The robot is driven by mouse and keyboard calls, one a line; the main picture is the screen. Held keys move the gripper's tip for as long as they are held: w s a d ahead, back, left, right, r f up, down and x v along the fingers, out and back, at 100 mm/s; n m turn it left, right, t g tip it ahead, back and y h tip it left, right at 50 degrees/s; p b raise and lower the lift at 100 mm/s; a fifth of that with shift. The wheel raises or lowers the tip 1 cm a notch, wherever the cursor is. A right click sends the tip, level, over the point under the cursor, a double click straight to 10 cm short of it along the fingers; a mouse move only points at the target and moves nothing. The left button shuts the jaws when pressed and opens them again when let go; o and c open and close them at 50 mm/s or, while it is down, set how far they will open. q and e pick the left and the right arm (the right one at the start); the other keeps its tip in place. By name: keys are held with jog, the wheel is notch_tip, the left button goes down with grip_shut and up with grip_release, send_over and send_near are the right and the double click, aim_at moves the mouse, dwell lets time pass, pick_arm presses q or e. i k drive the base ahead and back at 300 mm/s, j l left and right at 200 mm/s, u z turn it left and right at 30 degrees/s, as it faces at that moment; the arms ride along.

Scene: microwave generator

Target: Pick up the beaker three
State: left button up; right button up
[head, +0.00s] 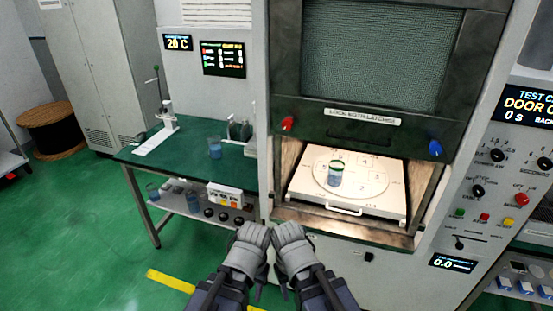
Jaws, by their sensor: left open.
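A small clear beaker with blue liquid and a green rim (335,178) stands upright on the white tray (391,204) inside the open chamber. Another beaker with blue liquid (215,149) stands on the green bench top. No number is legible on either, so I cannot tell which is beaker three. My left gripper (254,232) and my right gripper (288,232) are side by side at the bottom middle, in front of the machine and apart from both beakers. The left is open and empty; the right's jaws are not clear.
The green-topped bench (185,170) has a stand (160,130) on it. More glassware (152,190) sits on its lower shelf. The raised chamber door (380,60) hangs above the opening.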

aim_at(336, 174)
jog(key=i+z, duration=0.1)
jog(key=i, duration=0.75)
jog(key=z, duration=1.6)
